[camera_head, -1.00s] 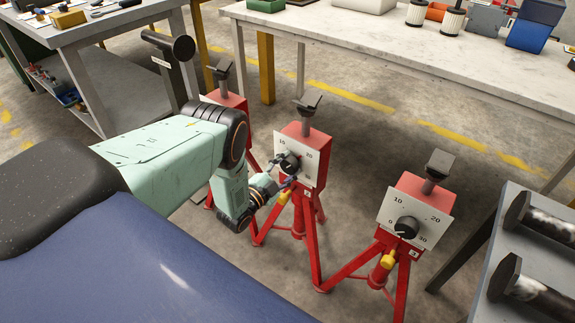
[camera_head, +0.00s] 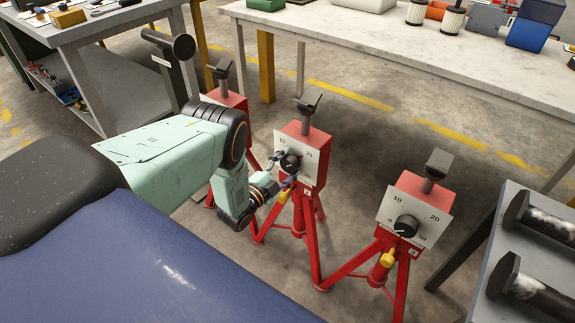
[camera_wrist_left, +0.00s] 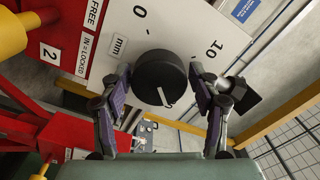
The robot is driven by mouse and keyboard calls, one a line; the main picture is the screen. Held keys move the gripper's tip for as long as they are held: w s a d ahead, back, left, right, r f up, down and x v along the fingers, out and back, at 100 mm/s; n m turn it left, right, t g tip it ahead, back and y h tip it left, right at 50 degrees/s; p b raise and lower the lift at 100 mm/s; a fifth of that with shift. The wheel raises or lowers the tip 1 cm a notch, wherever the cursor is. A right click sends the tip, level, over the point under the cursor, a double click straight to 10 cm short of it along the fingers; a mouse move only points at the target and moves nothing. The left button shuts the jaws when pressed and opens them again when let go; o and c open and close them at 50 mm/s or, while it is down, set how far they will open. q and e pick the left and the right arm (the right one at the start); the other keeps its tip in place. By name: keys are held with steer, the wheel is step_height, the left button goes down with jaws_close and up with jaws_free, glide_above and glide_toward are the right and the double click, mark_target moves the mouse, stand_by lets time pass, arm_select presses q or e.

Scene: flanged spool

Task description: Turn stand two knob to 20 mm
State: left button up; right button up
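Stand two is a red box on a red tripod, the middle of three, with a white dial plate (camera_head: 311,163) and a black knob (camera_head: 290,162). In the left wrist view the knob (camera_wrist_left: 158,72) has a white pointer line toward the picture's bottom. The 0, mm and 10 marks show there; the 20 mark does not. A label beside the plate carries a 2. My left gripper (camera_head: 281,171) is at this knob; in the wrist view its two fingers (camera_wrist_left: 162,88) stand on either side of it, with narrow gaps apparent. Firm contact cannot be seen. My right gripper is out of view.
Another red stand (camera_head: 412,216) with a knob is to the right, and one (camera_head: 226,98) is partly hidden behind my arm. A yellow handle (camera_head: 283,196) sits below stand two's plate. A white table (camera_head: 400,60) is behind; a grey bench (camera_head: 535,255) is at right.

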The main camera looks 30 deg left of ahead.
arm_select(q)
steer(key=shift+o, duration=0.8)
steer(key=shift+s, duration=0.1)
steer(key=shift+s+a+f, duration=0.1)
steer(key=shift+s, duration=0.25)
steer(key=s, duration=1.1)
steer(key=shift+a, duration=0.4)
